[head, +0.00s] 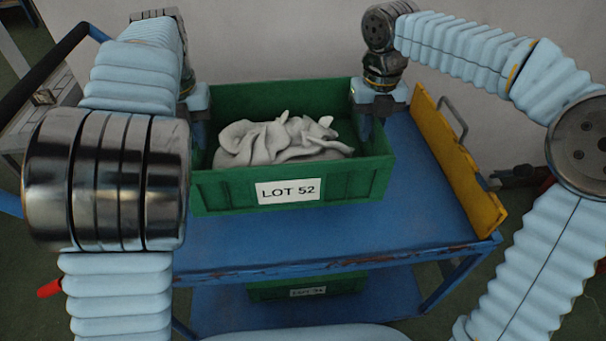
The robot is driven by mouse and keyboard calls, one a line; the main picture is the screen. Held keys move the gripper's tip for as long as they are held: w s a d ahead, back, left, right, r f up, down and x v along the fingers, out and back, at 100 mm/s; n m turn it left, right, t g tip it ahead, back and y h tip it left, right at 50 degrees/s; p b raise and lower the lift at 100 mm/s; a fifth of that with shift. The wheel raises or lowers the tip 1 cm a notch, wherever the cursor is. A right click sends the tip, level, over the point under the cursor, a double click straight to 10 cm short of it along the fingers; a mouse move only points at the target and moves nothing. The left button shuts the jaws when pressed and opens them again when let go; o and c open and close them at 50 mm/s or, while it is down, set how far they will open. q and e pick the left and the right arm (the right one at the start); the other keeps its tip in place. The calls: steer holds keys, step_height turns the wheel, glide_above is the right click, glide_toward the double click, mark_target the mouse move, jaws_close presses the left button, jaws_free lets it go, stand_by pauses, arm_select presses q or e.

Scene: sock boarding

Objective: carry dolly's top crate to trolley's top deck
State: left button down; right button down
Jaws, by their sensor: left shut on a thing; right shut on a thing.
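A green crate (222,194) labelled LOT 52 holds a heap of grey cloth (280,140). It is over the blue top deck (330,240) of the trolley, towards the deck's back left. I cannot tell whether its base touches the deck. My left gripper (200,128) is shut on the crate's left wall, partly hidden by my own arm. My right gripper (368,118) is shut on the crate's right wall. The dolly is not identifiable in view.
A yellow board (458,165) with a metal handle stands along the deck's right edge. Another green crate (340,284) sits on the lower deck. A pale wall (270,40) rises behind the trolley. The deck's front and right parts are clear.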

mark_target(200, 154)
arm_select(q)
steer(key=shift+f, duration=0.1)
arm_select(e)
steer(key=shift+f, duration=0.1)
